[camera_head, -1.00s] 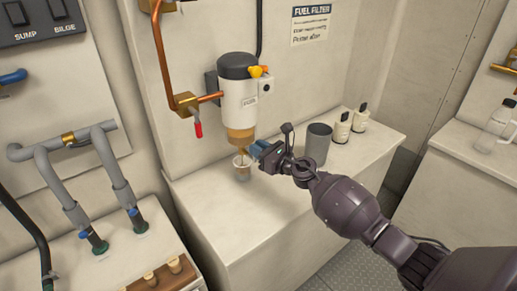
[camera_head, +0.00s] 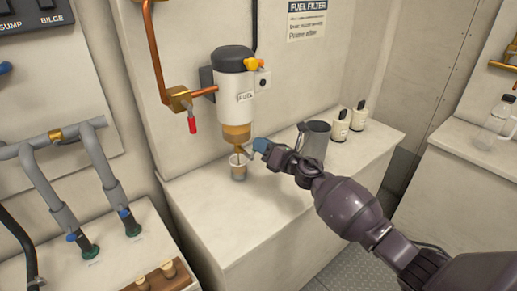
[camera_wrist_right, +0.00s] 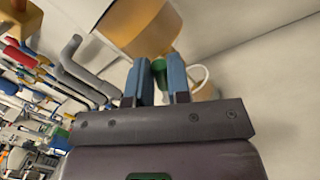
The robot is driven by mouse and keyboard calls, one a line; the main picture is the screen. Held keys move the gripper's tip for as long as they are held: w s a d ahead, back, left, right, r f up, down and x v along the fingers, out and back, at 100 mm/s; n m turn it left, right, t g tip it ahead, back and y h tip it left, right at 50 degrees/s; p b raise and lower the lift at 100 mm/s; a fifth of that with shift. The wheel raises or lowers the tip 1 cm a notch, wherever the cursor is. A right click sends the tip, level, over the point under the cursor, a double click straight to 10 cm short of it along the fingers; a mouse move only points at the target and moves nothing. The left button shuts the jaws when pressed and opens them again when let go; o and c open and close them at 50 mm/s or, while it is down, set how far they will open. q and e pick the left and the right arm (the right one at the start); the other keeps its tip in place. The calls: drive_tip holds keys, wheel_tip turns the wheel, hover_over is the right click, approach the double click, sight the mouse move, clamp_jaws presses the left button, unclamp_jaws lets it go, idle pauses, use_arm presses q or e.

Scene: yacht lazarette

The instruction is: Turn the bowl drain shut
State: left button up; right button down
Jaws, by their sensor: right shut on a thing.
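The fuel filter (camera_head: 236,85) is mounted on the wall, with its amber bowl (camera_head: 237,131) at the bottom. The bowl also shows at the top of the right wrist view (camera_wrist_right: 140,25). My right gripper (camera_head: 258,146) is just right of and below the bowl. In the right wrist view its blue fingers are shut on the small green bowl drain (camera_wrist_right: 160,69), which they partly hide. A thin brownish line, perhaps liquid, runs from under the bowl to a small cup (camera_head: 238,172) standing below. My left gripper is out of view.
A grey container (camera_head: 315,139) stands close behind my right gripper, with two white bottles (camera_head: 340,127) beyond it. A copper pipe with a red-handled valve (camera_head: 192,124) is left of the filter. The front of the white counter (camera_head: 230,215) is clear.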

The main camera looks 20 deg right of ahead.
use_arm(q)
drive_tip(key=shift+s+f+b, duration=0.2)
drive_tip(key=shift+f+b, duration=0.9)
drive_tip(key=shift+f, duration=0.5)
use_arm(e)
drive_tip(key=shift+w+d+f+m+t+h, duration=0.15)
drive_tip(key=shift+d+f+m+t+h, duration=0.5)
drive_tip(key=shift+m, duration=1.7)
drive_tip(key=shift+w+d+f+m+t+h, duration=0.15)
drive_tip(key=shift+f+m, duration=0.85)
drive_tip(key=shift+m, duration=1.3)
drive_tip(key=shift+w+d+f+m+t+h, duration=0.1)
drive_tip(key=shift+d+f+m+t+h, duration=0.55)
drive_tip(key=shift+m, duration=1.7)
drive_tip(key=shift+a+f+g, duration=0.2)
drive_tip(key=shift+a+g, duration=0.05)
drive_tip(key=shift+a, duration=0.05)
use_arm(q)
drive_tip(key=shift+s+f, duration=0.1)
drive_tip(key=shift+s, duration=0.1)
use_arm(e)
drive_tip(key=c, duration=1.1)
unclamp_jaws()
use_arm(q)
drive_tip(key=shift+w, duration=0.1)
